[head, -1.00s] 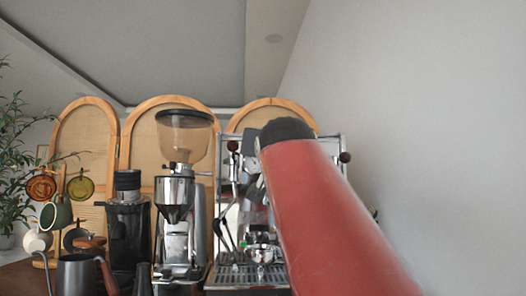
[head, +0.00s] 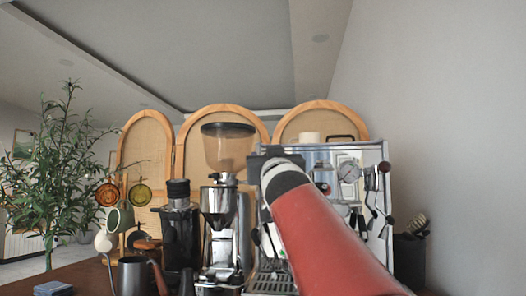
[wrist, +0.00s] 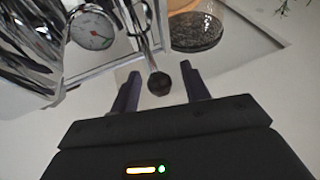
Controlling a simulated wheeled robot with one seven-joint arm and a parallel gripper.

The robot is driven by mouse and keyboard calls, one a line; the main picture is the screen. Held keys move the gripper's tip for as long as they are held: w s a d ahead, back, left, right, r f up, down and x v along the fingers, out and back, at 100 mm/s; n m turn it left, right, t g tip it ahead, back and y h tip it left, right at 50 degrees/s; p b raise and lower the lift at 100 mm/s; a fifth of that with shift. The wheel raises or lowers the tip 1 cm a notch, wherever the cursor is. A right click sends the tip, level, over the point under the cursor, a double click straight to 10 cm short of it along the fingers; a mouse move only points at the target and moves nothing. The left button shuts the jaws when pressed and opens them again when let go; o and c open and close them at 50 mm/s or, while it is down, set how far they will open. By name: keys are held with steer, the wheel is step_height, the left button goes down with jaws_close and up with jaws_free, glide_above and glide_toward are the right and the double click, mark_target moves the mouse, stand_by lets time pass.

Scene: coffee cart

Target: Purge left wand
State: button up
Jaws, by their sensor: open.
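The espresso machine (head: 320,158) stands at right of centre in the head view, its lower middle hidden by my red arm. A slim dark wand (head: 256,240) hangs at its left front. In the wrist view, a round black knob (wrist: 159,83) on a metal stem lies between the two fingers of my gripper (wrist: 160,70). The fingers are apart, with a gap on each side of the knob. In the head view my gripper is at the machine's upper left, its fingertips hidden.
A grinder (head: 220,210) with a tinted hopper (head: 228,150) stands close left of the machine. A black grinder (head: 180,235), a kettle (head: 135,275) and hanging cups (head: 120,215) are further left. A dark container (head: 409,258) stands at right.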

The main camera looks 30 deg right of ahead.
steer(key=c, duration=1)
